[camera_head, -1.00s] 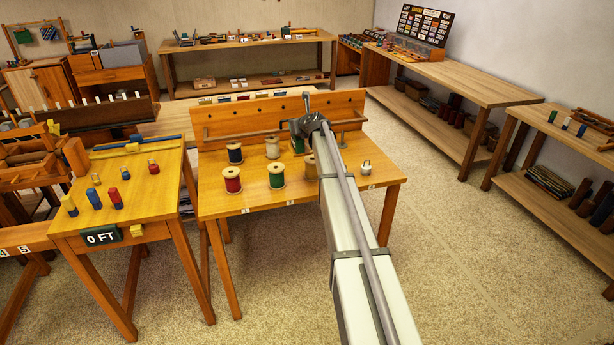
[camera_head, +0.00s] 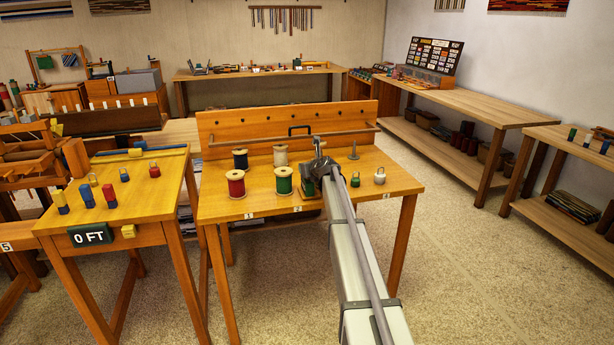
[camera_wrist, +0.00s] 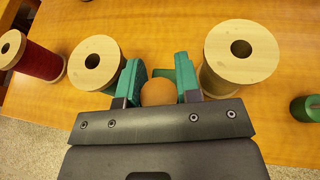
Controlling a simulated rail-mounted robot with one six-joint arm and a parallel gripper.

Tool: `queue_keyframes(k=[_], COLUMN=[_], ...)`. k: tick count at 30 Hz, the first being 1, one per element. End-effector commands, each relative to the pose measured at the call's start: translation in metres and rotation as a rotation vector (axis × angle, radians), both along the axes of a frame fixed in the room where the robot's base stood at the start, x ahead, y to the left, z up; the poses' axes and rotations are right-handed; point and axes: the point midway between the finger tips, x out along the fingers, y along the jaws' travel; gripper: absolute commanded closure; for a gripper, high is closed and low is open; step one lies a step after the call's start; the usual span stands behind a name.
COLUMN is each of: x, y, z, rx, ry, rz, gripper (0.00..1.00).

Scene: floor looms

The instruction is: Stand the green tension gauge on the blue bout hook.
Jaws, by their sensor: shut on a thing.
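My gripper (camera_wrist: 160,85) has teal finger pads, shut on an orange-brown rounded thing (camera_wrist: 158,93). Its lower part is hidden. In the head view my gripper (camera_head: 315,178) is low over the front of the middle table, just right of the green spool (camera_head: 284,181). A small green piece with a ring on top (camera_head: 355,180), which looks like the green tension gauge, stands right of my arm. It also shows at the right edge of the wrist view (camera_wrist: 307,108), apart from my fingers. I cannot tell which thing is the blue bout hook; blue-topped blocks (camera_head: 86,193) stand on the left table.
Spools stand close on both sides of my gripper: red (camera_wrist: 35,62) and pale-topped (camera_wrist: 97,62) to the left, tan (camera_wrist: 240,60) to the right. A white ringed piece (camera_head: 380,176) stands beside the green one.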

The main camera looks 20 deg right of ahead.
Motion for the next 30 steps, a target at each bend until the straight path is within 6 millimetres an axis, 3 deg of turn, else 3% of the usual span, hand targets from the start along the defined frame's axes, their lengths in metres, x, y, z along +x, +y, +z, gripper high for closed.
queue_keyframes(k=[6, 7, 15, 24, 30], x=[0.0, 0.0, 0.0, -0.001, -0.037], y=[0.0, 0.0, 0.0, 0.0, 0.0], z=[-0.002, -0.002, -0.001, 0.006, 0.022], rx=[0.0, 0.0, 0.0, 0.0, 0.0], ry=[0.0, 0.0, 0.0, 0.0, 0.0], rz=[0.0, 0.0, 0.0, 0.0, -0.001], gripper=[1.0, 0.68, 0.43, 0.43, 0.43])
